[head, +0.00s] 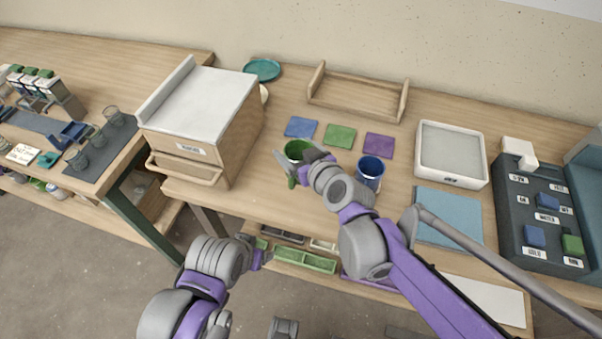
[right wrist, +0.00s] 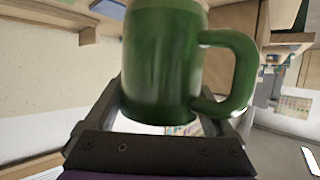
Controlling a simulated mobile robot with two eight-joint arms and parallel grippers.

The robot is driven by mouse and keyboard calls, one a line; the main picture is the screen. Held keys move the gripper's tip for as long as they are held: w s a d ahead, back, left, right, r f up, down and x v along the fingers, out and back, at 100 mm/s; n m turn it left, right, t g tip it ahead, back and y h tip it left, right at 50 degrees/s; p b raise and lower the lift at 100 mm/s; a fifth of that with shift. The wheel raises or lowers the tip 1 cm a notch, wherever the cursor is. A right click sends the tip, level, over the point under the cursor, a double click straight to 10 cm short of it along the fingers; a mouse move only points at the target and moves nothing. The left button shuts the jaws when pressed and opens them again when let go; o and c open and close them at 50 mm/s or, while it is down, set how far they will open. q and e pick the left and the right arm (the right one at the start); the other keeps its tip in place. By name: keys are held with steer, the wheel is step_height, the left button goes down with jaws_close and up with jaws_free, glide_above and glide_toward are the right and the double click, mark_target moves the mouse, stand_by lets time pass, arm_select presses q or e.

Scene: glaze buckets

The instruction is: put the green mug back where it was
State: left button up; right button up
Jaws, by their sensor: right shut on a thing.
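The green mug (head: 296,151) is at the front left of three coloured squares in the head view. My right gripper (head: 298,163) is shut on it. In the right wrist view the green mug (right wrist: 165,62) is upright between the fingers, its handle to the right. I cannot tell whether its base touches the table. A green square (head: 340,135) lies bare between a blue square (head: 301,127) and a purple square (head: 379,145). A blue mug (head: 371,171) stands to the right of my right gripper. My left gripper (head: 255,252) shows only partly, low beside the table front.
A wooden cabinet (head: 243,135) stands left of the green mug. A wooden rack (head: 357,104) is at the back. A white-rimmed tray (head: 479,179), a blue mat (head: 452,207) and a dark panel with blocks (head: 512,205) are on the right. A teal plate (head: 262,69) lies behind the cabinet.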

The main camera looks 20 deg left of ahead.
steer(key=f, duration=0.4)
steer(key=shift+s+f+b, duration=0.1)
steer(key=shift+s+b, duration=0.15)
steer(key=shift+b, duration=0.1)
steer(key=shift+w+f+b, duration=0.1)
steer(key=shift+f+b, duration=0.25)
steer(key=shift+f, duration=1.6)
steer(key=shift+f, duration=0.1)
steer(key=o, duration=1.4)
steer(key=shift+s+d+r, duration=0.2)
steer(key=shift+r, duration=0.05)
steer(key=p+v, duration=0.1)
steer(key=v, duration=1)
steer(key=shift+s+d+p, duration=0.15)
steer(key=shift+s+p, duration=0.05)
steer(key=shift+p, duration=0.1)
